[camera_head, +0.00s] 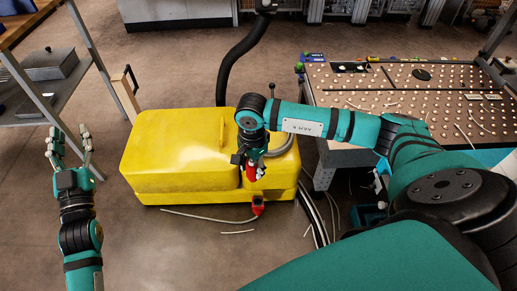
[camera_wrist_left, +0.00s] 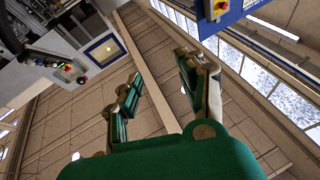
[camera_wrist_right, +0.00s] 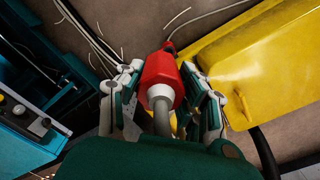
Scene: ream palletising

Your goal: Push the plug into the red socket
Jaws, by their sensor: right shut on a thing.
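The red plug (camera_head: 252,171) with a grey cable is in my right gripper (camera_head: 247,164), above the front right part of the yellow machine. The right wrist view shows the red plug (camera_wrist_right: 161,78) and its white collar between the fingers of my right gripper (camera_wrist_right: 170,88). The red socket (camera_head: 258,204) sits low at the machine's front, below the plug and apart from it. In the right wrist view the socket (camera_wrist_right: 168,47) is mostly hidden behind the plug. My left gripper (camera_head: 73,148) is open and empty at the left, pointing up; its spread fingers (camera_wrist_left: 160,95) show in the left wrist view.
The yellow machine (camera_head: 175,150) stands on the floor, with a black hose (camera_head: 235,65) rising behind it. Loose cables lie on the floor (camera_head: 200,250), which is otherwise clear in front.

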